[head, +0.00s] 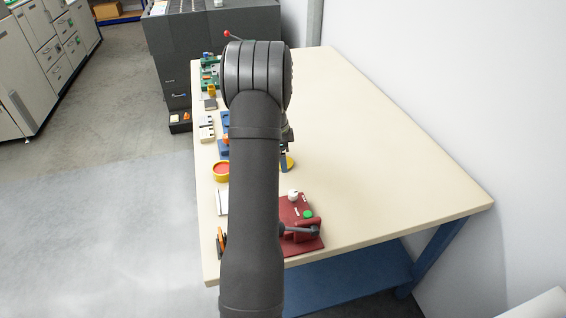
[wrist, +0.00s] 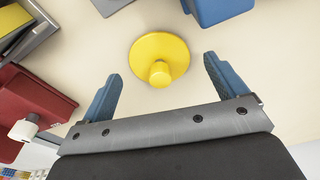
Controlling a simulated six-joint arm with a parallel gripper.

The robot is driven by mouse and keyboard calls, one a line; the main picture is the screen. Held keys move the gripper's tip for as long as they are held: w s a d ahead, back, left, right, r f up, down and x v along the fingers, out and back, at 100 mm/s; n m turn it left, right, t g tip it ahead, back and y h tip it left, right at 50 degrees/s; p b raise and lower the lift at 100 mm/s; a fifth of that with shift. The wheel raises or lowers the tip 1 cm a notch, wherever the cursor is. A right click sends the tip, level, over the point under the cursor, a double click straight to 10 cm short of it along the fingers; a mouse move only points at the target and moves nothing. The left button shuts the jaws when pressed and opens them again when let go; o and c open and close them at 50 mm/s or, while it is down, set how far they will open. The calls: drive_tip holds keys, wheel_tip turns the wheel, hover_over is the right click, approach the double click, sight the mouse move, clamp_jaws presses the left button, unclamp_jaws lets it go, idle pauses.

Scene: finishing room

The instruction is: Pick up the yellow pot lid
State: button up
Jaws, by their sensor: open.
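The yellow pot lid (wrist: 160,50) is a round disc with a raised knob, lying on the cream table (wrist: 225,58) in the wrist view. In the head view a part of the lid (head: 290,161) shows just right of my arm, which hides the rest. My gripper (wrist: 160,72) is open, with its blue fingers apart on either side of the lid's near part. The knob lies between the fingertips, and nothing is held. I cannot tell how high the fingers are above the table.
A red device (head: 300,222) with a white knob and green button stands near the table's front. A blue object (wrist: 218,8) lies beyond the lid. A yellow-rimmed round container (head: 221,170) and other items line the left edge. The table's right side is clear, beside the wall.

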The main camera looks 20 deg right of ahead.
drive_tip(key=shift+f, duration=0.5)
drive_tip(key=c, duration=1)
drive_tip(key=shift+r, duration=0.2)
drive_tip(key=shift+c, duration=0.2)
